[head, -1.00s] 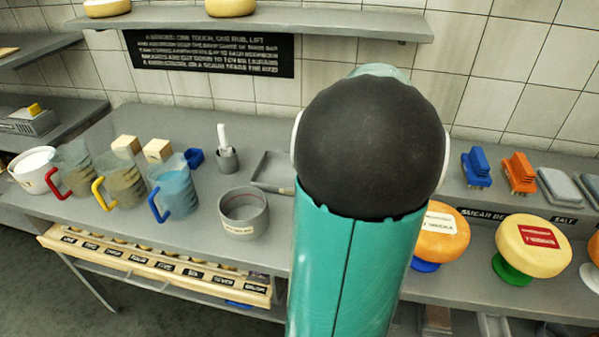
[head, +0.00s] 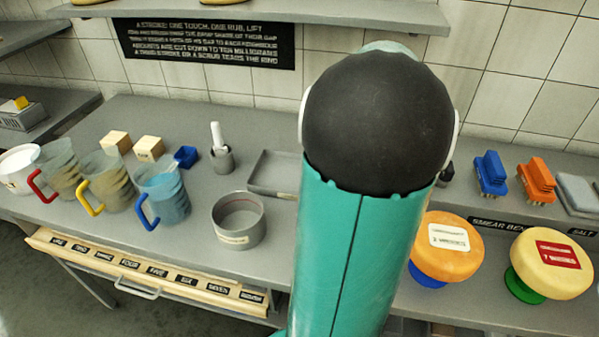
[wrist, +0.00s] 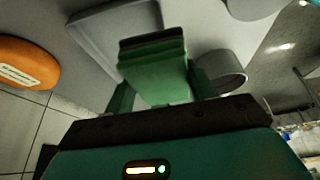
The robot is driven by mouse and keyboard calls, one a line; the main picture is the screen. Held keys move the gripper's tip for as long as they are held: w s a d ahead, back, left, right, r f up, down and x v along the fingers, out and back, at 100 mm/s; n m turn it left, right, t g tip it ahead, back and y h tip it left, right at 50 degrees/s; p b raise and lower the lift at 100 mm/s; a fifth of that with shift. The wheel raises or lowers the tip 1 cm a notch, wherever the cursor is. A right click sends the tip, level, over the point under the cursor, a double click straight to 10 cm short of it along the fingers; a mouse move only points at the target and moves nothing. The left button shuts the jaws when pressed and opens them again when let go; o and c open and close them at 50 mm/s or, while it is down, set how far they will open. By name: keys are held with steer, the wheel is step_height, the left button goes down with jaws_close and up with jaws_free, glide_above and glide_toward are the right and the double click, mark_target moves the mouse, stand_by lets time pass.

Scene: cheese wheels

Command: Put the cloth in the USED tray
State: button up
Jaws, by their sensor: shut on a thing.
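My gripper and the cloth are hidden by my arm in the head view.
A round grey pot (head: 238,220) stands just left of my arm. Jugs, including a blue one (head: 163,195), stand farther left. A cup (head: 222,158) is behind the pot. Orange (head: 447,247) and yellow (head: 551,263) cheese wheels and brushes (head: 490,172) are at the right.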

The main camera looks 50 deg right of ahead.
steer(key=w+f, duration=0.3)
steer(key=w+d+f, duration=0.1)
steer(key=w+f, duration=0.1)
steer(key=w, duration=0.2)
steer(key=w+d+f, duration=0.1)
steer(key=w+f, duration=0.2)
steer(key=w, duration=0.1)
steer(key=shift+w+d+f, duration=0.1)
steer(key=shift+d+f, duration=0.05)
steer(key=shift+f, duration=0.2)
steer(key=shift+w+f, duration=0.2)
steer(key=shift+f, duration=1.55)
steer(key=shift+f, duration=0.1)
steer(key=o, duration=1)
steer(key=shift+d, duration=0.1)
steer(key=v, duration=1.2)
